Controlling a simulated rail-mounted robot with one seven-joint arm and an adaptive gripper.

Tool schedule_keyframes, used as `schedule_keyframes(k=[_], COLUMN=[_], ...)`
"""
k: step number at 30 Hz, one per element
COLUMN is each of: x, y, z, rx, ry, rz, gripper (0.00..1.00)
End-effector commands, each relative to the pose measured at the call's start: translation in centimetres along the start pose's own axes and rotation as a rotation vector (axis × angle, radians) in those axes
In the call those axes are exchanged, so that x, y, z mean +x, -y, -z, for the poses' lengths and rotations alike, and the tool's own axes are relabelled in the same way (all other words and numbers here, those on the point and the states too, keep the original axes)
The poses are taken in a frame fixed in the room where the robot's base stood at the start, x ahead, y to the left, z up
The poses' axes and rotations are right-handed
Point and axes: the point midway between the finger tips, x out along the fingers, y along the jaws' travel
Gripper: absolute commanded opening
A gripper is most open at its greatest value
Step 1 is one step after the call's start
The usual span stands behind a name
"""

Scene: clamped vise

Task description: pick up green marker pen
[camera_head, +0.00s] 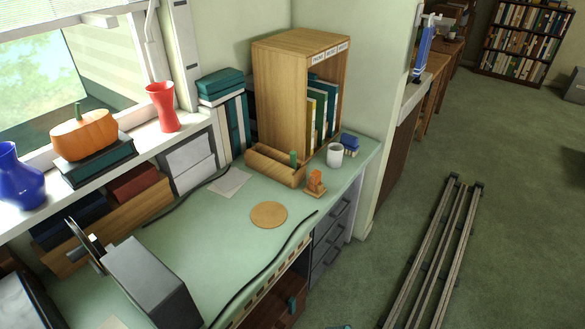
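A small green upright object, which looks like the green marker pen (293,158), stands in the right part of a wooden open-topped holder (262,168) on the pale green desk. Its lower part is hidden by the holder's front wall. My gripper is not in view.
A wooden shelf box (281,98) with binders stands close behind the holder. A white mug (335,155) and a small orange-brown object (315,183) stand to its right. A round tan mat (269,214) lies in front. A grey box (152,283) is at lower left; the desk's middle is mostly clear.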

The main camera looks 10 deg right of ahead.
Motion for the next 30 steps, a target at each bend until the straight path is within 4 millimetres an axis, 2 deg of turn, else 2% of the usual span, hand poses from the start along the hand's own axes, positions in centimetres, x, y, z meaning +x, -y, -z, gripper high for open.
schedule_keyframes(k=[12, 18, 30], x=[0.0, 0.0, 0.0], y=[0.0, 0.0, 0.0], z=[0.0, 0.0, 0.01], rx=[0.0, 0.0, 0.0], ry=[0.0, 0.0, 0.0], rz=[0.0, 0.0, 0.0], gripper=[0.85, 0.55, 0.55])
